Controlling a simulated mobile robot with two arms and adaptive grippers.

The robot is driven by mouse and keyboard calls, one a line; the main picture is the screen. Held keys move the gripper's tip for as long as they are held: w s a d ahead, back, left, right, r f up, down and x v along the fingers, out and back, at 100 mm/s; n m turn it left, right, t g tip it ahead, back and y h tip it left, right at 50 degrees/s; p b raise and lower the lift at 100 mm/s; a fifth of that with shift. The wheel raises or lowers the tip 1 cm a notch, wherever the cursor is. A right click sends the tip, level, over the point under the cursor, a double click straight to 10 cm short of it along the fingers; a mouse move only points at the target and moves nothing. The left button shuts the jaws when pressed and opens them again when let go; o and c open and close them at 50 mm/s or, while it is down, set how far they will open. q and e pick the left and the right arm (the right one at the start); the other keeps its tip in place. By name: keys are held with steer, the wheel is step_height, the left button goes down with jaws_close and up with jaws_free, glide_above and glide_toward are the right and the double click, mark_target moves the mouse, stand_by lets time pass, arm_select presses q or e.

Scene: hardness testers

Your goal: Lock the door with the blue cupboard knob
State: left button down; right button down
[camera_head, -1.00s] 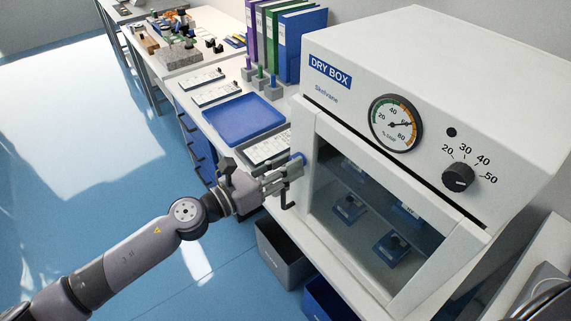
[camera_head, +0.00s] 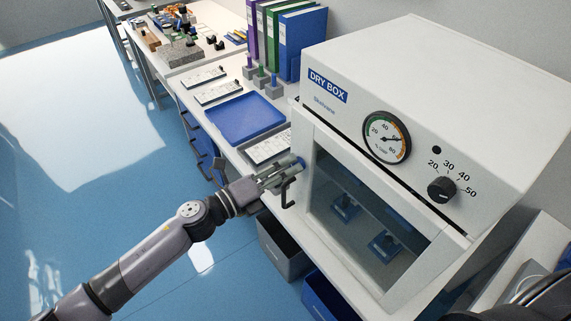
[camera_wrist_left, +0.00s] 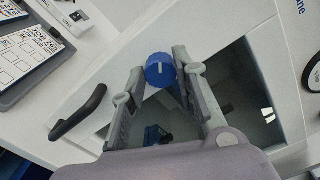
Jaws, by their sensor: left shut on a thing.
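The blue cupboard knob (camera_wrist_left: 160,71) has a white mark and sits on the pale front frame of the dry box (camera_head: 400,85). In the head view only a bit of the knob (camera_head: 301,162) shows at the door's upper left. My left gripper (camera_head: 295,167) reaches it from the left. In the left wrist view its two fingers (camera_wrist_left: 160,78) stand on either side of the knob, shut on it. The glass door (camera_head: 365,215) looks closed against the box. A black door handle (camera_head: 287,192) is just below the gripper. My right gripper is not in view.
A blue tray (camera_head: 232,116) and printed cards lie on the bench left of the box. Upright binders (camera_head: 300,45) stand behind. Grey (camera_head: 283,250) and blue (camera_head: 325,300) bins are below the bench front. The floor at left is clear.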

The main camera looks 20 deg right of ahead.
arm_select(q)
steer(key=shift+n+p, duration=1.5)
steer(key=shift+n, duration=2)
steer(key=shift+f, duration=0.1)
steer(key=c, duration=1.2)
jaws_free()
steer(key=shift+c, duration=0.2)
steer(key=v, duration=1.2)
